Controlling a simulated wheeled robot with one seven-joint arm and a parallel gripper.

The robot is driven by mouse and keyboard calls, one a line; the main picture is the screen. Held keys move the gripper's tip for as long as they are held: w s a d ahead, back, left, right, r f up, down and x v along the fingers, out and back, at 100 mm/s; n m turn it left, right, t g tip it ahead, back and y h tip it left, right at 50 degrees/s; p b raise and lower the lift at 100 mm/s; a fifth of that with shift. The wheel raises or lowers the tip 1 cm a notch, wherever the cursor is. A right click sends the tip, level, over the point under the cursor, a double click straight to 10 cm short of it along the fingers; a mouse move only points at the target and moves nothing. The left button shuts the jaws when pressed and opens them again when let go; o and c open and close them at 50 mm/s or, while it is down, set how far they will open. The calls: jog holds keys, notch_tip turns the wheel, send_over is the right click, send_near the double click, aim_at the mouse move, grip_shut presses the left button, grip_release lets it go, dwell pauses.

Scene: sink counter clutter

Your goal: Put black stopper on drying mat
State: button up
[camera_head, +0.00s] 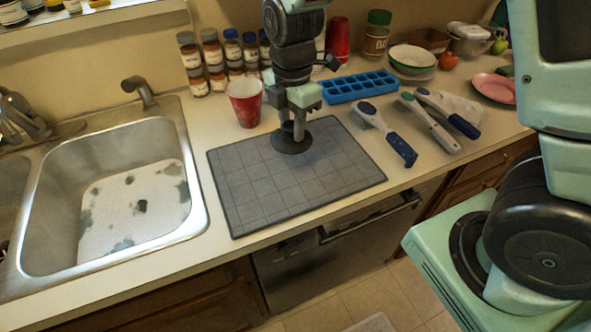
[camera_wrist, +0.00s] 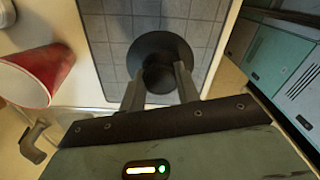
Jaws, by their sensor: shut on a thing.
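The black stopper (camera_head: 291,143) is a dark round disc with a raised middle. It is at the upper middle of the grey drying mat (camera_head: 250,195), which has a grid pattern. My gripper (camera_head: 292,132) points down and is shut on the stopper's raised middle. In the wrist view the stopper (camera_wrist: 160,52) shows between the two fingertips of my gripper (camera_wrist: 159,85), over the mat (camera_wrist: 112,28). The disc looks at or very near the mat's surface; I cannot tell whether it touches.
A red cup (camera_head: 245,103) stands just beyond the mat's upper left. A blue ice tray (camera_head: 359,86) and several brushes, one with a blue handle (camera_head: 401,150), lie to the right. Spice jars (camera_head: 213,60) line the wall. The metal sink (camera_head: 130,205) is at left.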

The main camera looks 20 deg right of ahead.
jog(key=n, duration=0.1)
jog(key=s+a+n, duration=0.1)
jog(key=n, duration=0.1)
jog(key=a+r+n, duration=0.1)
jog(key=n, duration=0.1)
jog(key=shift+s+r+b, duration=0.1)
jog(key=shift+s+b, duration=0.25)
jog(key=shift+s+a+f+n, duration=0.1)
jog(key=shift+f+n, duration=0.15)
jog(key=shift+n, duration=0.05)
jog(key=p, duration=0.2)
send_over(286, 177)
notch_tip(286, 177, down, 9)
jog(key=shift+f, duration=0.1)
jog(key=shift+f+b, duration=0.2)
jog(key=shift+b, duration=0.2)
jog(key=o, duration=1)
jog(key=shift+c, duration=0.2)
jog(key=shift+r, duration=0.1)
